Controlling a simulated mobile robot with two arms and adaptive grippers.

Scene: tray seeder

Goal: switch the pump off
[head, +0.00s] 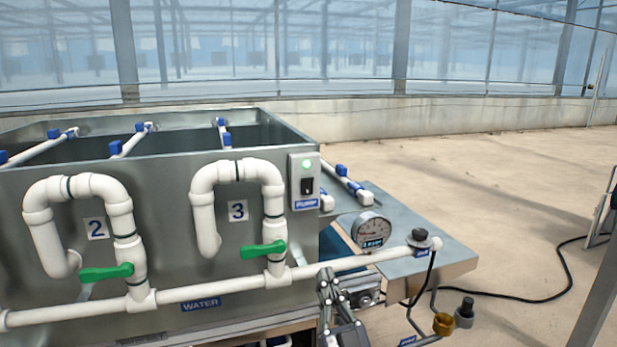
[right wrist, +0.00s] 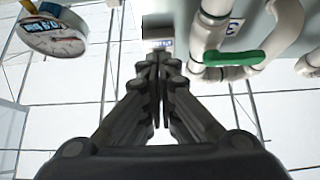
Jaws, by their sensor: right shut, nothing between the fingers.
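The pump switch box (head: 304,182) is a grey plate on the right end of the metal tank's front, with a lit green lamp (head: 306,164) above a black rocker switch (head: 307,186) and a blue PUMP label. Which way the rocker is tipped is too small to tell. My right gripper (head: 328,281) is below the box, in front of the white water pipe. In the right wrist view its fingers (right wrist: 155,65) are shut together and empty, and the switch is not clearly visible there. My left gripper is not in view.
A pressure gauge (head: 371,230) stands right of the tank; it also shows in the right wrist view (right wrist: 52,38). Green valve handles (head: 263,250) and white pipes (head: 235,284) stick out from the tank front (head: 170,232). A black cable (head: 520,297) lies on the floor at right.

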